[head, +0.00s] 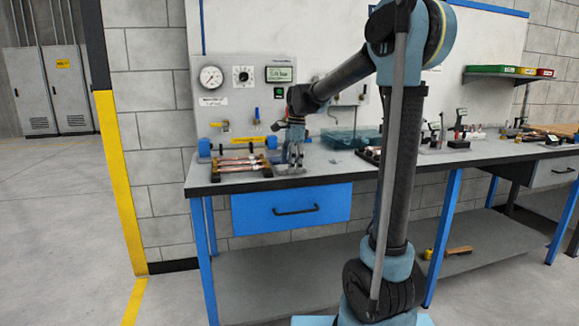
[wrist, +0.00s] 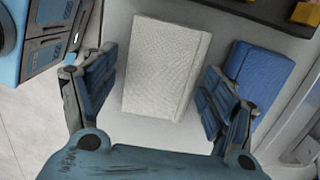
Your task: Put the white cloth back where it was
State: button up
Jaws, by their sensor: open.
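The white cloth (wrist: 166,66) lies flat and looks folded on a light grey surface in the wrist view. I cannot pick it out in the head view, where my gripper may hide it. My gripper (wrist: 153,86) is open, with one blue-padded finger on each side of the cloth's near half. The fingers are apart from each other, and nothing is clamped between them. In the head view my gripper (head: 295,160) points down over the front left part of the workbench (head: 325,161). A folded blue cloth (wrist: 252,68) lies just right of the white one, partly behind the right finger.
Copper tubes (head: 240,162) on a dark rack lie left of my gripper. A test panel (head: 240,95) with gauges stands behind. A teal bin (head: 350,140) and small fixtures are to the right. A blue drawer (head: 292,208) hangs under the bench edge.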

notch_tip(320, 180, up, 12)
jog(key=d, duration=0.1)
jog(key=shift+w+d, duration=0.2)
jog(key=shift+d, duration=0.05)
dwell(0.4)
jog(key=s+d+f+n+t, duration=0.1)
jog(key=s+d+f+n, duration=0.4)
jog(key=s+f, duration=0.4)
jog(key=s+d+f+n+h, duration=0.1)
jog(key=s+d+f+n, duration=0.4)
jog(key=s+f, duration=0.5)
jog(key=s+d+f+n+t, duration=0.1)
jog(key=s+d+f+n, duration=0.4)
jog(key=s+d+f, duration=0.4)
jog(key=s+f, duration=0.1)
jog(key=s, duration=0.3)
jog(key=shift+t, duration=0.3)
jog(key=shift+s+d, duration=0.1)
